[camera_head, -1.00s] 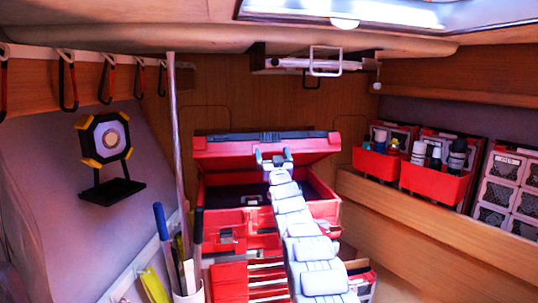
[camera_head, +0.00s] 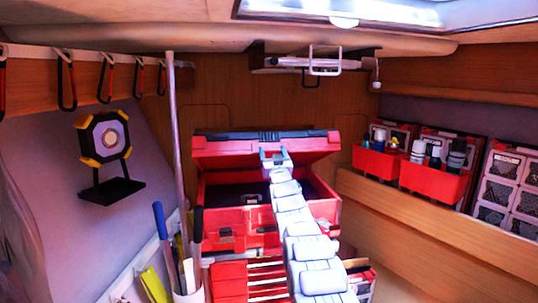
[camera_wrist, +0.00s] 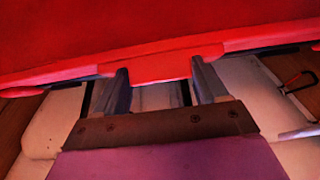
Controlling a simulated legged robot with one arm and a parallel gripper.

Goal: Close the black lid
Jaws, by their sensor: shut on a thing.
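The toolbox lid (camera_head: 228,150) is red with a black strip along its top edge, rather than all black. It stands tilted open above the red toolbox (camera_head: 222,217), and the dark inside shows below it. My gripper (camera_head: 275,157) is at the middle of the lid's front edge. In the wrist view the jaws (camera_wrist: 163,82) sit either side of a red tab on the lid's edge (camera_wrist: 165,66) and are shut on it. My arm hides part of the toolbox front.
A white holder with a blue-handled tool (camera_head: 161,222) and poles stands left of the toolbox. A black stand (camera_head: 112,190) is on the left wall. Red bins (camera_head: 433,182) with bottles sit on the right ledge. A hanging rack (camera_head: 325,62) is overhead.

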